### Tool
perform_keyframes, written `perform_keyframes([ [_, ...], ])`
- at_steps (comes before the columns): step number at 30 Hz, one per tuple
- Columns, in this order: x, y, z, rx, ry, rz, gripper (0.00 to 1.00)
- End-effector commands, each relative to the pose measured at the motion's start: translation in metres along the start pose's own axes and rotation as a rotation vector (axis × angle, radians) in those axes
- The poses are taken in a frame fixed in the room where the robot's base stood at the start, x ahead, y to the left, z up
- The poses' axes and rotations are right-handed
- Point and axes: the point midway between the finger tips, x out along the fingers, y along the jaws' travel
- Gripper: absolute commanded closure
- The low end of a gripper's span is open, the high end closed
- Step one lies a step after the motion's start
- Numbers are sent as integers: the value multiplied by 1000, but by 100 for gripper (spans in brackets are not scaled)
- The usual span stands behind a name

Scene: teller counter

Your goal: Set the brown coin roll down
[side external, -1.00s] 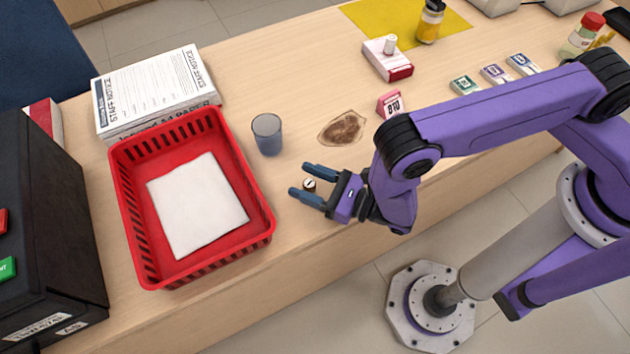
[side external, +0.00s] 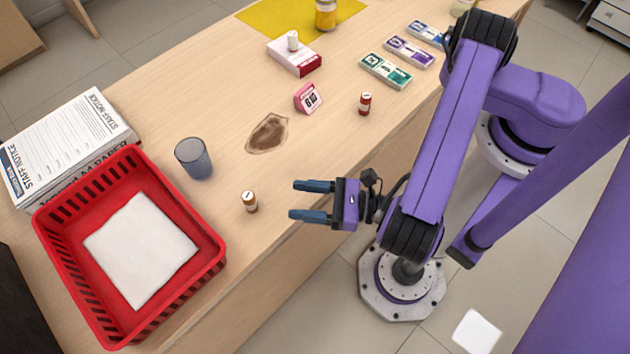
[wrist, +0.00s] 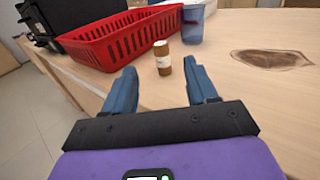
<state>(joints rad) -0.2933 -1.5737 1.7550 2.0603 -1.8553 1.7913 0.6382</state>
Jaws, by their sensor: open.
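The brown coin roll (side external: 250,202) stands upright on the counter, between the red basket and my gripper. It has a pale label and also shows in the wrist view (wrist: 163,58), just beyond my fingertips. My gripper (side external: 293,201) is open and empty, to the right of the roll and apart from it. In the wrist view its two blue fingers (wrist: 160,80) are spread with bare counter between them.
A red basket (side external: 215,256) holding a white sheet stands left of the roll. A grey-blue cup (side external: 194,158) stands behind it. A brown stain (side external: 267,133), a pink date block (side external: 307,98) and a red roll (side external: 365,104) lie farther along. The counter's front edge is near my gripper.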

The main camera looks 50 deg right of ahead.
Motion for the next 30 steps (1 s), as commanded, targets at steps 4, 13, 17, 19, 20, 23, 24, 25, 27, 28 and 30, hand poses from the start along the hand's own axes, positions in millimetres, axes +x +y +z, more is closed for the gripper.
perform_keyframes([
  [4,-1,0,0,0,-1,-2,43],
  [13,15,-29,55,70,-80,-286,43],
  [17,16,-62,94,139,-115,-530,43],
  [19,11,-81,113,182,-123,-660,43],
  [20,8,-88,121,202,-125,-715,43],
  [23,-5,-114,143,278,-121,-898,43],
  [24,-12,-124,151,312,-116,-970,43],
  [25,-17,-131,156,339,-112,-1023,43],
  [27,-32,-146,168,407,-95,-1144,43],
  [28,-38,-152,172,438,-88,-1195,43],
  [30,-55,-164,181,517,-64,-1309,43],
])
